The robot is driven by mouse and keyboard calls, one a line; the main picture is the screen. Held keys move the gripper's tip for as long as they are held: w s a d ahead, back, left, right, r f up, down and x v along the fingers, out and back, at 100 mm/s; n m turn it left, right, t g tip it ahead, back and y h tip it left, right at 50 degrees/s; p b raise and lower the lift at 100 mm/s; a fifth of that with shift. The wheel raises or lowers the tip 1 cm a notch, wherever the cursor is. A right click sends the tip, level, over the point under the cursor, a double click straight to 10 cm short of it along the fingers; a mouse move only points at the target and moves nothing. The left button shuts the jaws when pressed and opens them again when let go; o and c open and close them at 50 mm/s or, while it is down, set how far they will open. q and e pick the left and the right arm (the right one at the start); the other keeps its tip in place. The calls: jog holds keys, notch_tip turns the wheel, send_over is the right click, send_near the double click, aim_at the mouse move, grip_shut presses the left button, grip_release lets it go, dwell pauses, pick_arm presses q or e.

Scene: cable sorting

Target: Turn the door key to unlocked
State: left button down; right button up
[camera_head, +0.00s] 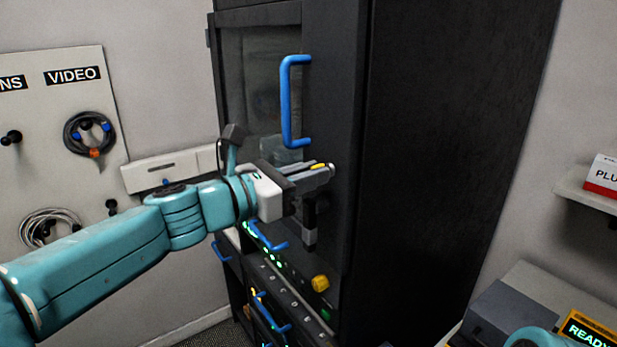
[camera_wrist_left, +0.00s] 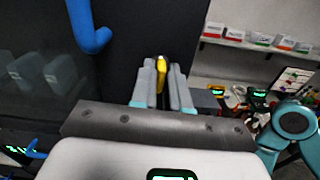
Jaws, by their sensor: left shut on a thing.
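A tall black rack cabinet (camera_head: 430,130) has a glass door (camera_head: 262,90) with a blue handle (camera_head: 286,105), and the door looks closed. My left gripper (camera_head: 328,170) reaches the door's frame below and right of this handle. Its fingers are shut on the yellow door key (camera_head: 319,166), which also shows upright between the fingertips (camera_wrist_left: 165,80) in the left wrist view as a yellow key (camera_wrist_left: 161,72). The lock behind the key is hidden, and I cannot tell whether the key stands at locked or unlocked. My right gripper is not in view.
A yellow knob (camera_head: 320,283) and lit panels sit low in the rack. Cables hang on a white board (camera_head: 60,180) at left. A shelf with a red and white box (camera_head: 603,174) and a "READY" display (camera_head: 588,333) are at right.

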pick_arm(q)
jog(key=shift+s+m+b, duration=0.2)
jog(key=shift+m+b, duration=5.25)
jog(key=shift+m, duration=3.15)
jog(key=c, duration=1.2)
grip_release()
jog(key=shift+d, duration=0.15)
jog(key=shift+f, duration=0.1)
